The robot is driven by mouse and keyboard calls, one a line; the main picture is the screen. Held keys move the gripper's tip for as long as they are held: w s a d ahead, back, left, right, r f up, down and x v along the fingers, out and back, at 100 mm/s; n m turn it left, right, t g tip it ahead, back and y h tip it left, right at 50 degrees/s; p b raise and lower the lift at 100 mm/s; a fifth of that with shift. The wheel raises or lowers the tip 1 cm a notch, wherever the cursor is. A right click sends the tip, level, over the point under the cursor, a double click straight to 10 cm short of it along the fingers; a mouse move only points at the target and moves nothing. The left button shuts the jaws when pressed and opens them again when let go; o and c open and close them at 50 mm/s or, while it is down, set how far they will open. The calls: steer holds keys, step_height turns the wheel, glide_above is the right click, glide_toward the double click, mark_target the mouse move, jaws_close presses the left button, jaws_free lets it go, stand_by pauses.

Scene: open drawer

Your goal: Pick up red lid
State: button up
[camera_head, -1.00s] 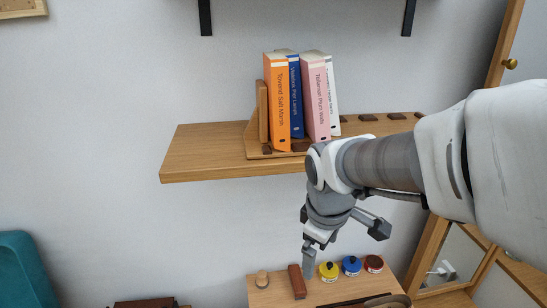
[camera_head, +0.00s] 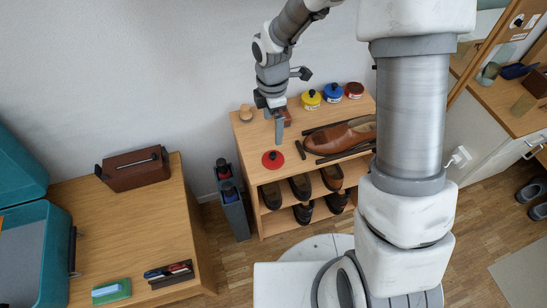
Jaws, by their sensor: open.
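The red lid (camera_head: 273,160) is a flat round disc with a small dark knob. It lies near the front left edge of the wooden shoe cabinet's top (camera_head: 246,142). My gripper (camera_head: 277,138) points down just above and behind the lid in the picture, apart from it. It is open, with nothing seen between its fingers; one finger shows clearly and the other is mostly hidden.
A wooden table (camera_head: 140,220) with a brown box (camera_head: 135,168) stands left.

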steer(key=b, duration=0.2)
glide_above(273, 154)
step_height(273, 154, down, 9)
steer(key=shift+w+r, duration=0.1)
steer(key=shift+f+b, duration=1.1)
steer(key=shift+f, duration=1.6)
steer(key=c, duration=1.1)
